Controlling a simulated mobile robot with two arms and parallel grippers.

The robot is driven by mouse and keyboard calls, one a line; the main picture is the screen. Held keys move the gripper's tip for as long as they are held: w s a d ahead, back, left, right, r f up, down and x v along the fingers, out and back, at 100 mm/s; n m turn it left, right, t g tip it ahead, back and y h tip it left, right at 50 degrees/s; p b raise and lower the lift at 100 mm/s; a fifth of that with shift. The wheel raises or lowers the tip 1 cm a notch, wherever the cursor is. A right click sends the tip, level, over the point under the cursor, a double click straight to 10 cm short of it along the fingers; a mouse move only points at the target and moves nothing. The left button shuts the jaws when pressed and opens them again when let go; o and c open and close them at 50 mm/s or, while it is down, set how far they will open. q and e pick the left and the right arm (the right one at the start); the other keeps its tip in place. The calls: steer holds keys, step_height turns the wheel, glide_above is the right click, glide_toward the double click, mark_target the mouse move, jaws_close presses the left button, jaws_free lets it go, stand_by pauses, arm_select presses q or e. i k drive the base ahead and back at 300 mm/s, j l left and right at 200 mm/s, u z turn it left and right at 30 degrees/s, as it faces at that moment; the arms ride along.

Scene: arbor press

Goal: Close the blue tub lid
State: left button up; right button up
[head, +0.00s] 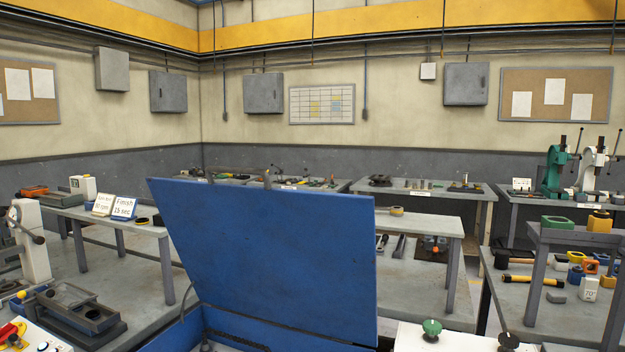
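The blue lid (275,255) of the tub stands raised in the middle of the head view, leaning up and to the left with its broad face towards me. Below it, the blue tub (225,322) shows at the bottom edge, open, with only its back part in view. A dark curved part (208,343) shows inside the tub, too cut off to make out. Neither of my grippers is in view.
A grey bench with machine parts (65,300) stands at the left, and a bench with hammers and blocks (535,281) at the right. A white surface with green and black knobs (432,330) lies right of the tub. Green and white presses (553,172) stand at the far right.

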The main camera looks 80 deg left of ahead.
mark_target(299, 259)
steer(key=u, duration=3.25)
steer(key=k+u, duration=0.15)
steer(key=u, duration=0.2)
steer(key=k+u, duration=0.15)
steer(key=u, duration=0.2)
steer(key=k+u, duration=0.2)
steer(key=u, duration=0.15)
